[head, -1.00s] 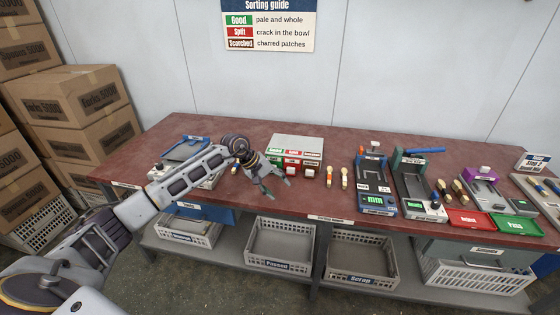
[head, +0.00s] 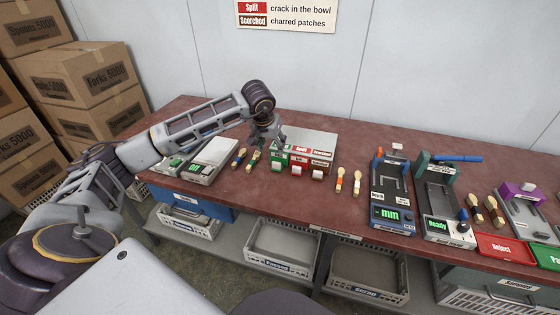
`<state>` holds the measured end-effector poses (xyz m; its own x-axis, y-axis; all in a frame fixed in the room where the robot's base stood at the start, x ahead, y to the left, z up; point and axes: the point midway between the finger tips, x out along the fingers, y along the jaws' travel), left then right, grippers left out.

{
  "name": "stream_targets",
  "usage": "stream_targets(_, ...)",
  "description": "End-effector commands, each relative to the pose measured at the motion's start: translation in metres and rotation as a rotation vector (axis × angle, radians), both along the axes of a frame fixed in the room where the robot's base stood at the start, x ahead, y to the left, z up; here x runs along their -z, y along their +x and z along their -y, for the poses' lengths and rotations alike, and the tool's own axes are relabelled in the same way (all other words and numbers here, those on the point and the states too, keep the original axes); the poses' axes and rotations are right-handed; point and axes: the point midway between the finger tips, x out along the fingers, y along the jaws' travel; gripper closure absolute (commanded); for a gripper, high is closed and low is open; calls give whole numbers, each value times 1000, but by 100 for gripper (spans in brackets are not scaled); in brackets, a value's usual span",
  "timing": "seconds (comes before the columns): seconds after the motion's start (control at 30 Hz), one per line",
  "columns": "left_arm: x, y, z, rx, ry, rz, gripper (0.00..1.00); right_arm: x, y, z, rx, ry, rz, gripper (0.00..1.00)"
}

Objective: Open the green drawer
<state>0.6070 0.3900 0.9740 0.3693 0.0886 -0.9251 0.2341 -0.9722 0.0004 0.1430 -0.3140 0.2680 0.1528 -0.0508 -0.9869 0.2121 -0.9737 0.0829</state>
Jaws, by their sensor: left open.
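A small grey drawer unit (head: 318,136) stands on the red-brown table. Its front has a green drawer (head: 284,161) at the left, a red one (head: 301,160) in the middle and a brown one (head: 321,164) at the right, each with a pale knob. The green drawer looks shut, with its front about in line with the others. My left gripper (head: 268,143) is open and empty, pointing down at the left end of the unit, and partly covers the green drawer's upper front. I cannot tell whether it touches. My right gripper is not in view.
Two spoons (head: 246,158) lie just left of the unit, and two more (head: 348,182) lie to its right. A grey device (head: 212,160) stands farther left. A blue-framed gauge (head: 391,192) and a green-topped press (head: 440,200) stand to the right. The table in front of the unit is clear.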

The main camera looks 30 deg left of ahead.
Motion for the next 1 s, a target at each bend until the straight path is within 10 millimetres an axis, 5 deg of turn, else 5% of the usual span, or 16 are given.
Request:
stream_targets(0.57, 7, 3, -1, 0, 1, 0, 45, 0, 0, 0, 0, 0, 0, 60)
stream_targets(1.0, 54, 21, -5, 0, 0, -2, 45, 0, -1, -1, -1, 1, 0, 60)
